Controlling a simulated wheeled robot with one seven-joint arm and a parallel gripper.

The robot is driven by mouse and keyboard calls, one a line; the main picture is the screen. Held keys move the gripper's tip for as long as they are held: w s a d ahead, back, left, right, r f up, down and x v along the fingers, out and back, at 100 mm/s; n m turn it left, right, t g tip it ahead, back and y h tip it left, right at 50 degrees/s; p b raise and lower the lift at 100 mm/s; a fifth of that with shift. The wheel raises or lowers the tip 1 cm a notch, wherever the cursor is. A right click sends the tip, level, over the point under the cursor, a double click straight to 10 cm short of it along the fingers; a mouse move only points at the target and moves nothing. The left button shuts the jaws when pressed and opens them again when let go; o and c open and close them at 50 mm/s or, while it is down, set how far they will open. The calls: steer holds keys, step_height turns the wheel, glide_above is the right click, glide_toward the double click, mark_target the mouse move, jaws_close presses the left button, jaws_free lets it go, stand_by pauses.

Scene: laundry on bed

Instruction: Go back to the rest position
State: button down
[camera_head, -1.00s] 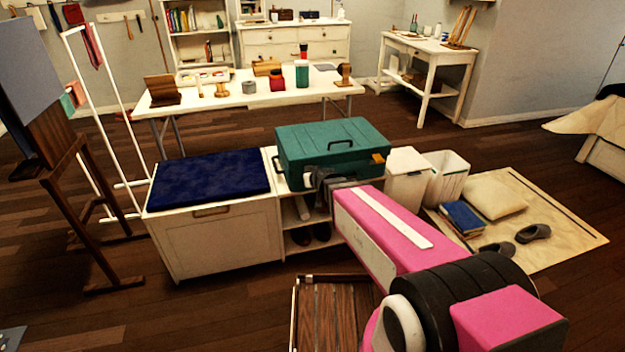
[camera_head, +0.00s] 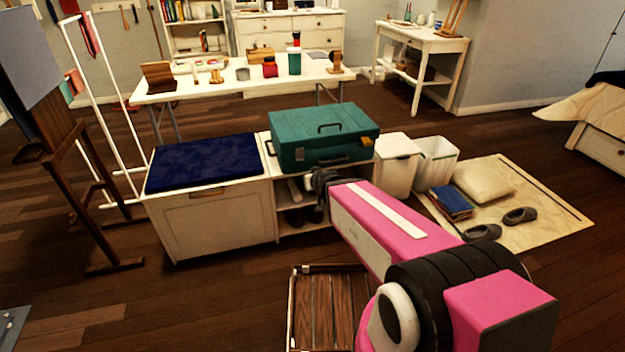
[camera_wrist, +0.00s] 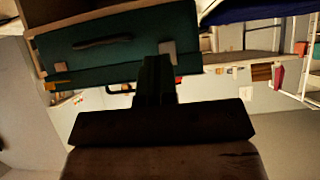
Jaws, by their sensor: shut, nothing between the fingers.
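My gripper (camera_head: 320,180) is shut and empty at the end of my pink arm, which reaches forward from the lower right in the head view. It appears in front of the low white cabinet (camera_head: 215,222), just below the green case (camera_head: 322,135) on its top. In the wrist view my gripper (camera_wrist: 156,68) is a dark shape at the centre, its two fingers together. The green case (camera_wrist: 120,48) fills the upper left behind it there. I cannot tell the exact gap between gripper and case.
A dark blue cushion (camera_head: 205,162) lies on the cabinet's left part. White bins (camera_head: 396,165) stand to its right, beside a mat (camera_head: 545,215) with slippers and a pillow. A wooden slatted piece (camera_head: 330,310) is low in front. An easel (camera_head: 75,185) stands left. Dark floor is open at lower left.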

stand_by(0.3)
steer(key=s+d+f+m+g+h, duration=0.1)
steer(key=s+d+g, duration=0.4)
steer(key=d, duration=0.3)
steer(key=s+d+f+m+g+h, duration=0.1)
steer(key=s+d+m+g+h, duration=0.1)
steer(key=s+d+g, duration=0.3)
steer(key=s+d, duration=0.1)
steer(key=d, duration=0.3)
steer(key=shift+s+f+g, duration=0.3)
steer(key=shift+s, duration=0.05)
steer(key=shift+d, duration=0.1)
stand_by(0.7)
